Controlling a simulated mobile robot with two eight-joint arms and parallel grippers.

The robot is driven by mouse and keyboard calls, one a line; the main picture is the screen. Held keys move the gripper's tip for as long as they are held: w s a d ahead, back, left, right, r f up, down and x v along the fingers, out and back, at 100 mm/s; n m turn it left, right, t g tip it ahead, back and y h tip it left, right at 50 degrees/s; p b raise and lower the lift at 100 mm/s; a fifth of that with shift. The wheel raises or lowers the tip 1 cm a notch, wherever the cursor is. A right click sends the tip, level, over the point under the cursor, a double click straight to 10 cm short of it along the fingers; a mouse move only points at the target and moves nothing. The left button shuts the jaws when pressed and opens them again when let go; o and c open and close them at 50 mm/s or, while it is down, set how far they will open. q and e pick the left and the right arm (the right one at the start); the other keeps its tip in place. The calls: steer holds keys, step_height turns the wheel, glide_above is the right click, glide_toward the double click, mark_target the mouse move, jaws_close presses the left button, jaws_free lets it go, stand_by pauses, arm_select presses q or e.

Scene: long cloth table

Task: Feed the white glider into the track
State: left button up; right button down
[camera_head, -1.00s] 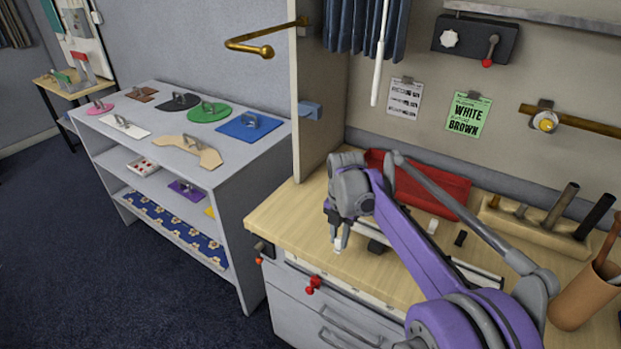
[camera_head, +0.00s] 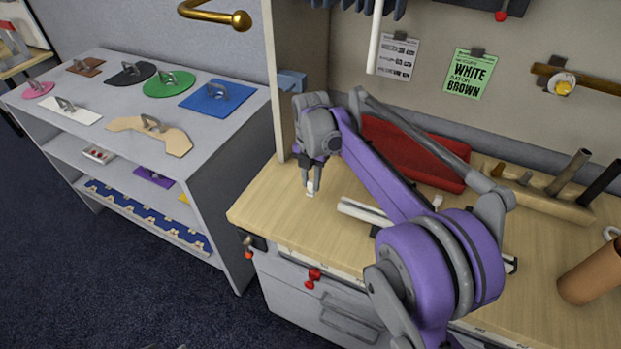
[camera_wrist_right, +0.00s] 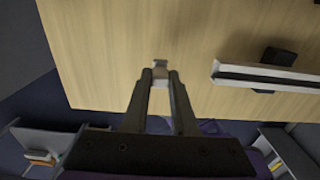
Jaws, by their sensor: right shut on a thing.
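My right gripper (camera_head: 312,186) points down over the left part of the wooden workbench and is shut on the small white glider (camera_head: 310,191). In the right wrist view the glider (camera_wrist_right: 160,76) sits between the fingertips (camera_wrist_right: 160,74), with the fingers covering part of it. The track (camera_head: 362,211) is a pale rail with a dark slot, lying on the bench to the right of the glider. My arm hides its middle in the head view. The right wrist view shows its near end (camera_wrist_right: 225,72) to the right of the glider, with a gap between them. My left gripper is not in view.
A red tray (camera_head: 415,155) lies behind my arm. A small white piece (camera_head: 437,202) lies near the tray. The bench's left part is clear around the gripper.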

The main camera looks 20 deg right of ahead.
steer(key=shift+s+d, duration=0.2)
steer(key=shift+d, duration=0.1)
steer(key=shift+s+d, duration=1.6)
steer(key=shift+s, duration=0.3)
steer(key=shift+s+d, duration=1.4)
steer(key=shift+s, duration=0.2)
steer(key=shift+s+d, duration=1.35)
steer(key=shift+s, duration=0.3)
steer(key=shift+s+d, duration=1.4)
steer(key=shift+s, duration=0.2)
stand_by(1.0)
